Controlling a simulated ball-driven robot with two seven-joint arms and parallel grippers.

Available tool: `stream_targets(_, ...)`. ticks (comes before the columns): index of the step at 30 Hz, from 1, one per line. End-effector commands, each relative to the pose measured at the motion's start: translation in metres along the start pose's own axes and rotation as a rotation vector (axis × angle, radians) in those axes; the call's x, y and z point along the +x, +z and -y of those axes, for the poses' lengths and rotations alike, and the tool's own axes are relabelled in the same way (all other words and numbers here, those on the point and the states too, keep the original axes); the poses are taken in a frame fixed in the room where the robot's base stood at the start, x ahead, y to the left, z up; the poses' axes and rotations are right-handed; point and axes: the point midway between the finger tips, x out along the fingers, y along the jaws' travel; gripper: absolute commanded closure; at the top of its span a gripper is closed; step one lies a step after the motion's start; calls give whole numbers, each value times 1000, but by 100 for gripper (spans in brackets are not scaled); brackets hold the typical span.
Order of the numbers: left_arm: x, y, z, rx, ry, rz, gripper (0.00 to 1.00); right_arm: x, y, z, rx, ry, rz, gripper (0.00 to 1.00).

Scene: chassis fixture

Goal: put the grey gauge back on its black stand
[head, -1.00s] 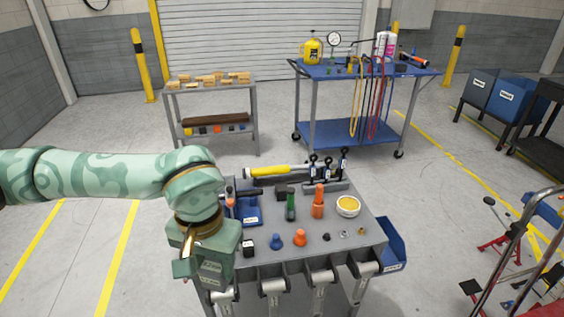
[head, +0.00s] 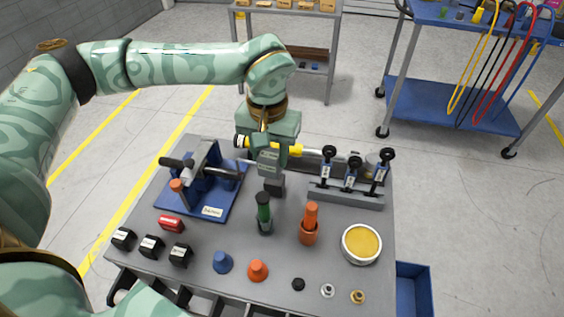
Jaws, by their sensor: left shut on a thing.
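My left gripper (head: 269,164) points down over the back middle of the grey table (head: 325,275). It is shut, apparently on the grey gauge, but its hand hides the grip and I cannot make out the gauge itself. The black stand (head: 275,187) is a small dark block on the table, directly below the fingertips in the picture. The gripper covers its upper part, so I cannot tell whether the held thing touches it. My right gripper is out of view.
A yellow-handled tool (head: 287,149) lies just behind the gripper, with a row of black-knobbed clamps (head: 350,175) to the right. A blue fixture (head: 208,190) is at left.

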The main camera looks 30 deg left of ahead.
Motion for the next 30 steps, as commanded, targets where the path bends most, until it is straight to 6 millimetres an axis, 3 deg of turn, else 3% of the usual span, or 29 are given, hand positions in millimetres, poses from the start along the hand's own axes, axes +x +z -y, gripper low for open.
stream_targets(1,24,-13,0,-19,1,6,90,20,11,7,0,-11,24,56)
stream_targets(6,45,-38,4,-62,2,6,90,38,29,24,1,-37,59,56)
stream_targets(12,51,-48,6,-81,4,4,90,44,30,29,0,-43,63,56)
stream_targets(30,55,-48,6,-81,4,4,90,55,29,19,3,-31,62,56)
